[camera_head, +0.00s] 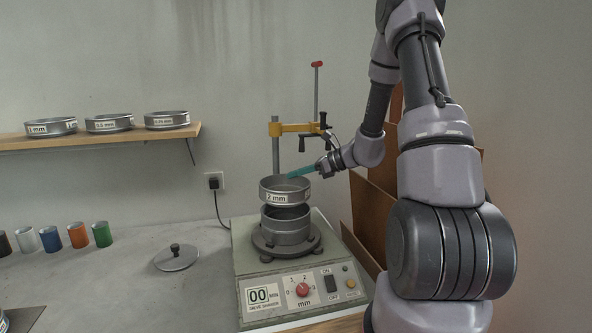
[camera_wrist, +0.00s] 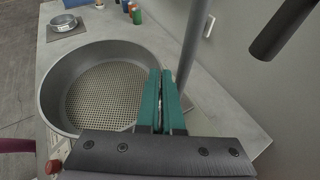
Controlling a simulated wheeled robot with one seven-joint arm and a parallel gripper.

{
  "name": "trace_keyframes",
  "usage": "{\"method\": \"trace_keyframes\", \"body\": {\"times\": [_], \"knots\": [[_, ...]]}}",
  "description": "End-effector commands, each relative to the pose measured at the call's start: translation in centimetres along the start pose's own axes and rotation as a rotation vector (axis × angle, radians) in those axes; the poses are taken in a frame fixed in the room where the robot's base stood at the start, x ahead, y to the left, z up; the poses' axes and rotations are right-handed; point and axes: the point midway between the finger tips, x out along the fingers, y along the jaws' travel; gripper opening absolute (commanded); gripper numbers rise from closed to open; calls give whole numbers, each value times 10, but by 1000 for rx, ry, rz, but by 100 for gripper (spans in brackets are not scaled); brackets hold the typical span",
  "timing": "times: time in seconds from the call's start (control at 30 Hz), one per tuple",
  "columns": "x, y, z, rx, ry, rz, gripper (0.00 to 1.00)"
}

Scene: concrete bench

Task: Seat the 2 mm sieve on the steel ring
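The 2 mm sieve (camera_head: 272,197) is a grey metal ring with a white label, held in the air just above the steel ring on the shaker. The steel ring (camera_head: 286,226) sits on the shaker's round plate. The sieve looks slightly left of the ring's centre, with a narrow gap showing. My gripper (camera_head: 296,174) has teal fingers shut on the sieve's rim at its far right. In the wrist view the sieve (camera_wrist: 68,68) shows its mesh floor, and the teal fingers (camera_wrist: 162,100) pinch its wall. The steel ring is hidden there.
The sieve shaker (camera_head: 252,310) has a dial and a yellow clamp arm (camera_head: 292,128) on a post behind the sieve. A lid (camera_head: 176,258) lies on the bench to the left. Several coloured jars (camera_head: 78,235) stand further left. A shelf (camera_head: 95,139) holds more sieves.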

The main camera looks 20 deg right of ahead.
Motion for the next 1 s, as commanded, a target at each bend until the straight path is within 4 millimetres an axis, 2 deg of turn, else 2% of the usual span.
{"method": "trace_keyframes", "body": {"times": [0.5,1.0], "knots": [[10,-1,-25,1,-1,0,0],[12,-2,-28,1,-1,-1,0]]}}
